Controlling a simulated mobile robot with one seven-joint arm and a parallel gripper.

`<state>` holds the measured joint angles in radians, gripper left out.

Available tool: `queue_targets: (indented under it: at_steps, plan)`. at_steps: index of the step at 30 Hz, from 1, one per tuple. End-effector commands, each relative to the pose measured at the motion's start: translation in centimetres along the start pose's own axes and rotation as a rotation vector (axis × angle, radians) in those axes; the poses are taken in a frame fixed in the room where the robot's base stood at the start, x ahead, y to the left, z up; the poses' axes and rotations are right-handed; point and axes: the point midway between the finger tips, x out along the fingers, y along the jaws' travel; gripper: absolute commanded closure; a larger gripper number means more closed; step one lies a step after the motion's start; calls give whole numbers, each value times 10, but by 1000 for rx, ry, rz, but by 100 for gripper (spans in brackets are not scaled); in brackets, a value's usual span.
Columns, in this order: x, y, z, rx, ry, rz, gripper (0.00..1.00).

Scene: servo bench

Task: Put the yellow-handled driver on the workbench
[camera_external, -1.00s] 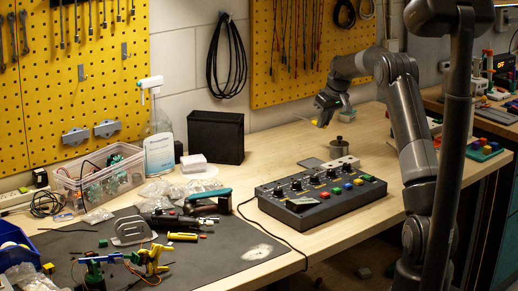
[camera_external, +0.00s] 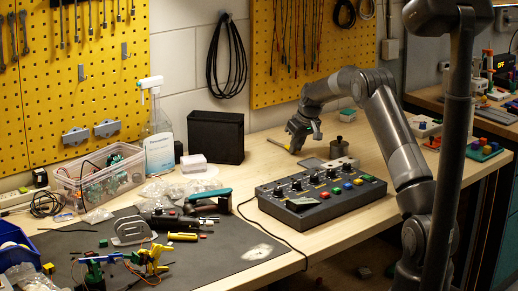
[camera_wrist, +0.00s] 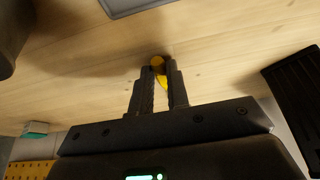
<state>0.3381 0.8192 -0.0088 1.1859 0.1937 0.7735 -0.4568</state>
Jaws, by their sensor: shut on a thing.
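My gripper (camera_external: 296,149) is low over the wooden workbench (camera_external: 225,172), behind the control box. It is shut on the yellow-handled driver (camera_external: 279,144), which sticks out to the left of the fingers. In the wrist view the gripper (camera_wrist: 158,72) has the yellow handle (camera_wrist: 157,62) between its fingertips, close to the bench top (camera_wrist: 95,68). I cannot tell whether the driver touches the wood. Most of the driver is hidden by the fingers in the wrist view.
The control box (camera_external: 275,203) with knobs and coloured buttons is in front of my gripper. A black box (camera_external: 215,137) stands to the left. Bare wood lies between it and my gripper.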

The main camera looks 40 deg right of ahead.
Motion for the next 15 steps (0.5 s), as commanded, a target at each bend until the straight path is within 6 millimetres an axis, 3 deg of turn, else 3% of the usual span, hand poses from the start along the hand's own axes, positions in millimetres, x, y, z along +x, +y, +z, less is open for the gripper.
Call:
queue_targets:
  at_steps: [6,7,15]
  plan:
    - [2,0,1,0,-1,0,100]
    - [3,0,1,0,-1,0,84]
    - [2,0,1,0,0,0,63]
